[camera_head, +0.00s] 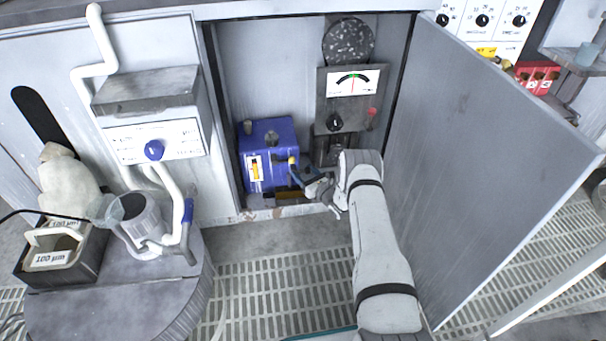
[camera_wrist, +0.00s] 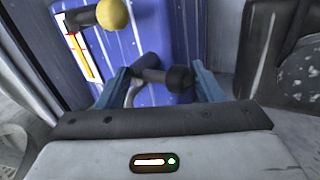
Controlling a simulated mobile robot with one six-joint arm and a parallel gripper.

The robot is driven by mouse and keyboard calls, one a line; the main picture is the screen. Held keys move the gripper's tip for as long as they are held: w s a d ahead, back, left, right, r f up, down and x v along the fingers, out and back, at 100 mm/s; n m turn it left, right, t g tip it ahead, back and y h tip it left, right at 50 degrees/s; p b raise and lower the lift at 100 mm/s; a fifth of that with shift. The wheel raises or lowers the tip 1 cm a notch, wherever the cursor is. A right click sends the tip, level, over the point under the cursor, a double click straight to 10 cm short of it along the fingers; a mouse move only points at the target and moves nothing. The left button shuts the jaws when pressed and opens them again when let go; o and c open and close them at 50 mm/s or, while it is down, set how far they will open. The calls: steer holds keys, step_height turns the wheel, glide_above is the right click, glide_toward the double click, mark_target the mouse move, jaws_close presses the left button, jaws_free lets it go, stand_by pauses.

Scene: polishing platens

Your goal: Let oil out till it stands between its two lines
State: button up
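A blue oil unit (camera_head: 270,139) stands in the open cabinet; its blue body (camera_wrist: 150,38) fills the upper middle of the wrist view. Its sight gauge (camera_head: 255,169), a white strip with a yellow-orange column, also shows in the wrist view (camera_wrist: 83,52) with a red mark near its top. I cannot read the oil level against both lines. A yellow ball knob (camera_wrist: 114,14) sits on a dark stem right of the gauge. My gripper (camera_head: 302,172) is at the unit's right front. Its blue fingers (camera_wrist: 163,76) are apart, with a dark tap (camera_wrist: 180,79) between them, not visibly clamped.
A grey panel with a needle dial (camera_head: 353,82) and a dark knob is right of the unit. The open cabinet door (camera_head: 480,150) bounds the right. A round platen (camera_head: 110,290) with a box and cup is at left. Grated floor is in front.

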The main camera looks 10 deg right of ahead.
steer(key=shift+d, duration=0.1)
steer(key=c, duration=0.5)
steer(key=shift+o, duration=0.2)
steer(key=shift+w+r+n+g+h+p, duration=0.1)
steer(key=shift+r+n+g+h+p, duration=0.45)
steer(key=shift+n, duration=0.45)
steer(key=shift+r+n+h, duration=0.3)
steer(key=shift+n+h, duration=0.05)
steer(key=shift+n, duration=0.55)
steer(key=o, duration=0.8)
steer(key=shift+o, duration=0.6)
steer(key=shift+a+f, duration=0.1)
steer(key=shift+a, duration=0.1)
steer(key=p+v, duration=0.3)
steer(key=v, duration=0.5)
steer(key=shift+w, duration=0.1)
